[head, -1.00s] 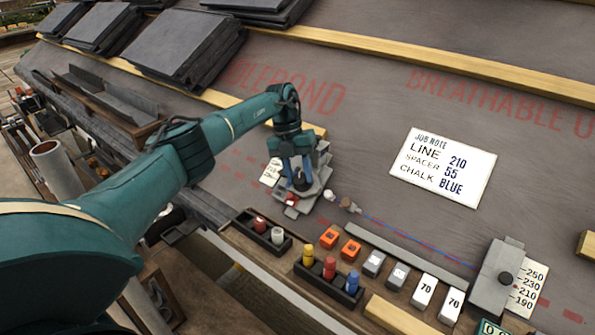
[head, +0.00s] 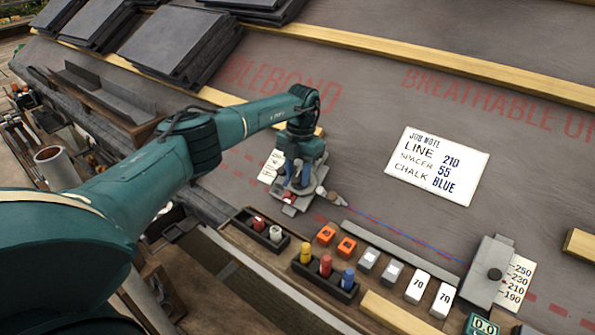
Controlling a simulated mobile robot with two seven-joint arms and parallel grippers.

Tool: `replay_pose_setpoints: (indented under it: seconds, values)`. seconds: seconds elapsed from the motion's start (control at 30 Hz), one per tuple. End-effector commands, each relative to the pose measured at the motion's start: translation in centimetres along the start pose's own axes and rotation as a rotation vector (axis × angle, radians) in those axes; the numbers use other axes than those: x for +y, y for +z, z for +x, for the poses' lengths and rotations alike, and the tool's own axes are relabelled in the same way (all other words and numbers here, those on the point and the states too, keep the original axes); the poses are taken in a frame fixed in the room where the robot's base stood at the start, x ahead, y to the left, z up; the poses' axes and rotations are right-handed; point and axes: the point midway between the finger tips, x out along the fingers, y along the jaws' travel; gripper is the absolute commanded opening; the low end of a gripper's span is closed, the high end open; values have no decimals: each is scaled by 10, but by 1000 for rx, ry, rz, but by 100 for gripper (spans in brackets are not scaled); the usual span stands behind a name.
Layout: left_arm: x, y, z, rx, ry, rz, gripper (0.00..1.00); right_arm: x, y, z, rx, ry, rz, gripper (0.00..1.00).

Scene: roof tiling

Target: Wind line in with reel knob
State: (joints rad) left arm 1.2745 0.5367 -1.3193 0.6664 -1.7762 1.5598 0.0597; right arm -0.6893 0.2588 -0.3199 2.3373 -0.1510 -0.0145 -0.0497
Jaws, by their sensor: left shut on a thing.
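My left gripper (head: 299,182) points down at the grey reel device (head: 308,200) on the roof membrane, left of centre. It is shut on the reel knob, which is mostly hidden by the fingers. The blue line (head: 410,237) runs from a small brown and white end piece (head: 328,196) beside the reel toward a grey block with a dark knob (head: 488,275) at the lower right. My right gripper is not in view.
A job note (head: 438,167) lies on the membrane. In front are a chalk tray (head: 327,282) with yellow, red and blue bottles, another dark tray (head: 262,232), orange blocks (head: 326,235), and grey and white spacers (head: 418,287). Slate stacks (head: 180,45) stand at the upper left.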

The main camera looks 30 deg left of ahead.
Motion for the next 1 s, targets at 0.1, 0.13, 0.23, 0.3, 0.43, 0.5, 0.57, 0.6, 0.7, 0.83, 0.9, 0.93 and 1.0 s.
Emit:
replay_pose_setpoints:
  seconds: [0.1,0.13,0.23,0.3,0.43,0.5,0.57,0.6,0.7,0.83,0.9,0.93,1.0]
  values:
    - [0,-1,2,6,1,0,11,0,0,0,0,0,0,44]
    - [0,-1,2,6,1,0,11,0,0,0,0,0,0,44]
    - [0,-1,2,6,1,0,11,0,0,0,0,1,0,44]
    - [0,-1,2,6,0,-1,38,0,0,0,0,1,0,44]
    - [0,-1,2,4,0,-1,49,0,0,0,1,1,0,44]
    - [0,-1,1,3,0,-1,55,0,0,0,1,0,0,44]
    - [0,0,1,3,0,-1,55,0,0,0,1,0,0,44]
    - [0,0,1,2,0,-1,55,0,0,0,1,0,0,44]
    - [0,0,1,2,-1,-1,55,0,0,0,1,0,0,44]
    - [0,0,-5,0,-1,-1,55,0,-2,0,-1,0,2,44]
    - [0,0,-14,-1,-1,-1,55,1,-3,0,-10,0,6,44]
    - [0,0,-20,-2,-1,-1,55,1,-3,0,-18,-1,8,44]
    - [0,0,-34,-2,-1,-1,55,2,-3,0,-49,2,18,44]
